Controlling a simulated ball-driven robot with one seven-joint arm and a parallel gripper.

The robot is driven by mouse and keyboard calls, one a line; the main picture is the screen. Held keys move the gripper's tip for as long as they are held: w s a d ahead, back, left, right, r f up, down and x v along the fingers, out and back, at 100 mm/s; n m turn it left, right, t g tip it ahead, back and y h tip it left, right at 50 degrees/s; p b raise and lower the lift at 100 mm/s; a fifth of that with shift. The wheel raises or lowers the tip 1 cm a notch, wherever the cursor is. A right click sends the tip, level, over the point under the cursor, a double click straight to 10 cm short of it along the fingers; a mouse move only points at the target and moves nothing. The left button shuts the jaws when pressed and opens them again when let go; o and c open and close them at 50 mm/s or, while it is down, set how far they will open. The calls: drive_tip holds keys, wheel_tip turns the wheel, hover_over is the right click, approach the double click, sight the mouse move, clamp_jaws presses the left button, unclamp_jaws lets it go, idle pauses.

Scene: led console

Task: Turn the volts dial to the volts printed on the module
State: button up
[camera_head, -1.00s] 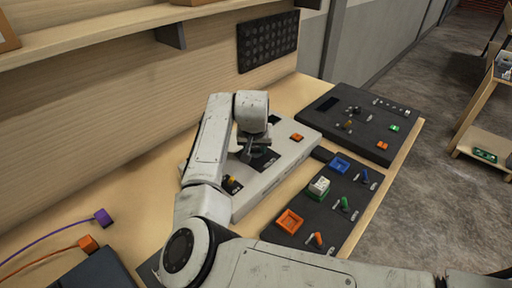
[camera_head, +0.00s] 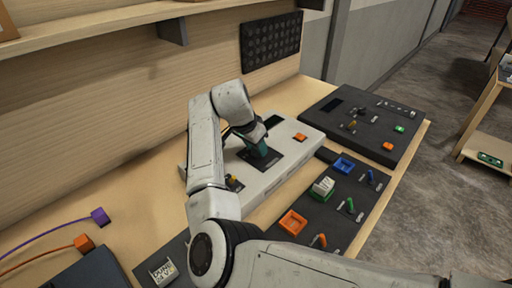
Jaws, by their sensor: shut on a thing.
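The white console (camera_head: 285,171) lies on the wooden bench with a dark square panel on its top. A teal knob-like part (camera_head: 260,150), which looks like the dial, stands on that panel. My gripper (camera_head: 257,141) points down at the panel and is shut on the teal part; the fingers are partly hidden by my wrist. The dial's scale and pointer are too small to read. A pale block with green (camera_head: 323,187), possibly the module, sits in the dark tray right of the console. Its print cannot be read.
The dark tray (camera_head: 339,221) also holds an orange frame (camera_head: 293,222), a blue frame (camera_head: 343,165) and small levers. A black console (camera_head: 345,108) with buttons stands behind. Purple (camera_head: 100,216) and orange (camera_head: 84,243) cable plugs lie at left. A printed plate (camera_head: 163,271) shows at lower left.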

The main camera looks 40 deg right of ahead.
idle(0.4)
drive_tip(key=o, duration=1.1)
drive_tip(key=shift+c, duration=0.2)
drive_tip(key=b+v, duration=0.1)
drive_tip(key=v, duration=0.9)
drive_tip(key=shift+r, duration=0.35)
drive_tip(key=shift+a, duration=0.15)
